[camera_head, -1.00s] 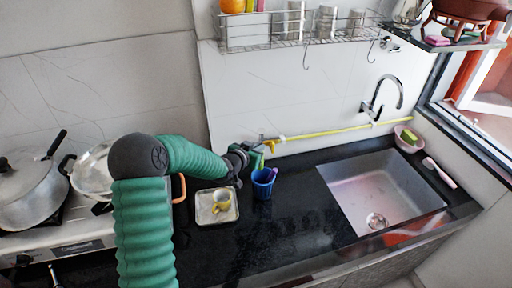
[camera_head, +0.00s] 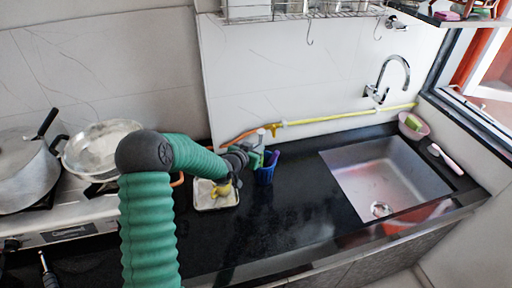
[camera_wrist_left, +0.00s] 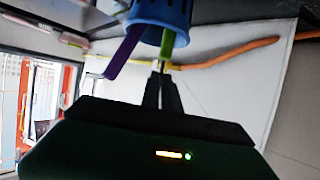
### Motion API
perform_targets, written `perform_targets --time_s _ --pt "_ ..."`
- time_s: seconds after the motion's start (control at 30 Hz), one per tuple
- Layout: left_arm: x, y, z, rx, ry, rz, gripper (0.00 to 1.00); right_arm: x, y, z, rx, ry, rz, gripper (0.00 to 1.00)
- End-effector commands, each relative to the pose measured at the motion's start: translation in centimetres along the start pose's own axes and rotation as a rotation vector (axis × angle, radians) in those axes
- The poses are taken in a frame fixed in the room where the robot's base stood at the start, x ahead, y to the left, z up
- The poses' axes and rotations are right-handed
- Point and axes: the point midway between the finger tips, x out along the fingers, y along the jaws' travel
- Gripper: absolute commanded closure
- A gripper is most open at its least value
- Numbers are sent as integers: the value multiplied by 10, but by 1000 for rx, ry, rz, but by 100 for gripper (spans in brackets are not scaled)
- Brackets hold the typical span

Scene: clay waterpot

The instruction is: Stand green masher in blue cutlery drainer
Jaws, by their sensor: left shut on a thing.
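The blue cutlery drainer (camera_head: 264,177) stands on the black counter, left of the sink. It also shows at the top of the left wrist view (camera_wrist_left: 163,14), upside down. My left gripper (camera_head: 262,151) is just above and behind its rim in the head view. In the wrist view its fingertips (camera_wrist_left: 160,68) are closed at the end of the green masher (camera_wrist_left: 168,42), whose other end runs into the drainer's mouth. The green masher also shows beside the drainer's rim in the head view (camera_head: 256,161). Its lower part is hidden. My right gripper is out of view.
A purple utensil (camera_head: 274,158) leans in the drainer. A yellow hose (camera_head: 345,117) runs along the wall. The sink (camera_head: 380,180) is right, with bare counter between.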

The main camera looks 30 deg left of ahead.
Motion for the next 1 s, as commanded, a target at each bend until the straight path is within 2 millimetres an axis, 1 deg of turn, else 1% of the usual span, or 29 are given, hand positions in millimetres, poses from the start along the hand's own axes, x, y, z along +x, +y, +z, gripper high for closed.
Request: perform_targets --time_s 0.03,0.3,0.33,0.4,0.5,0.53,0.83,0.93,1.0 --pt "2 0 3 0 1 0 100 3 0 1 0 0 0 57" --pt "1 1 3 1 1 0 100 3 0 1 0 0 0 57" --pt "1 1 3 1 1 0 93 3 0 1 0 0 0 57" --pt "1 1 3 1 1 0 84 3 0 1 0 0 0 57" --pt "1 0 3 1 1 0 71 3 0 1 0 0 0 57" --pt "1 0 3 1 1 0 69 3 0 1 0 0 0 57" --pt "0 0 3 1 0 -1 69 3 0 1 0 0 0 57" --pt "-12 -1 3 1 0 -2 69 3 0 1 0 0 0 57" --pt "-26 -1 3 1 0 -3 69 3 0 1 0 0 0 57"
